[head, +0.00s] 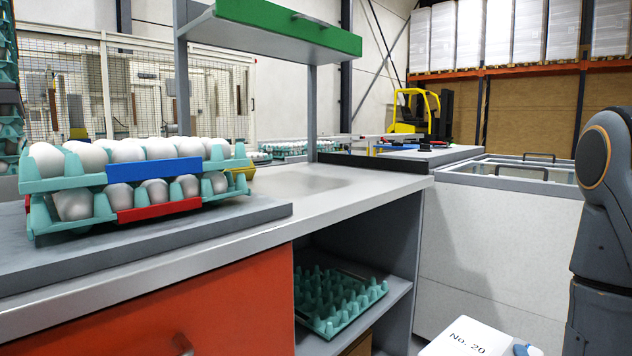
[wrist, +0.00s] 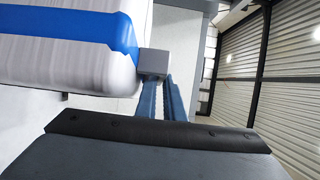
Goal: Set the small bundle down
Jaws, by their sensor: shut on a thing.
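The small bundle (wrist: 70,50) is white with a blue band around it and fills the upper left of the wrist view. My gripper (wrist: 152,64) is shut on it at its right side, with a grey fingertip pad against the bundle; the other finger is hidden. What lies under the held bundle is not visible.
A grey-topped counter (head: 330,205) has a clear stretch right of the stacked egg trays (head: 65,182). An empty green tray (head: 345,322) sits on the shelf below. A green-edged shelf (head: 290,27) overhangs the counter. A white-walled bin (head: 490,240) stands to the right.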

